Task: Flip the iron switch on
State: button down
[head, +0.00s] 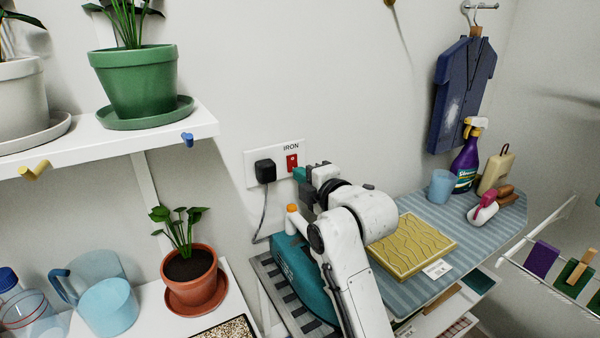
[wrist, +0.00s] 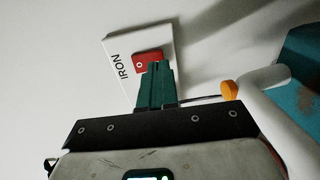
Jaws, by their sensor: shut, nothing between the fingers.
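The iron switch (head: 292,161) is a small red rocker on a white wall plate (head: 262,159) labelled IRON. A black plug (head: 265,171) sits in the plate to its left, with a cord hanging down. In the wrist view the red switch (wrist: 148,58) is just beyond the fingertips, its lower part hidden by them. My gripper (head: 299,174) has teal fingers held together, empty, close in front of the switch's lower edge. It also shows in the wrist view (wrist: 155,68). I cannot tell whether the fingertips touch the switch.
A shelf (head: 180,130) with potted plants is at left. A yellow patterned cloth (head: 412,245) lies on the board.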

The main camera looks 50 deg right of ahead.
jog(key=shift+w+d, duration=0.15)
jog(key=shift+w, duration=0.5)
jog(key=shift+w+f, duration=0.1)
jog(key=shift+w, duration=0.05)
jog(key=v, duration=1)
jog(key=shift+s+b, duration=0.35)
jog(key=shift+s, duration=0.1)
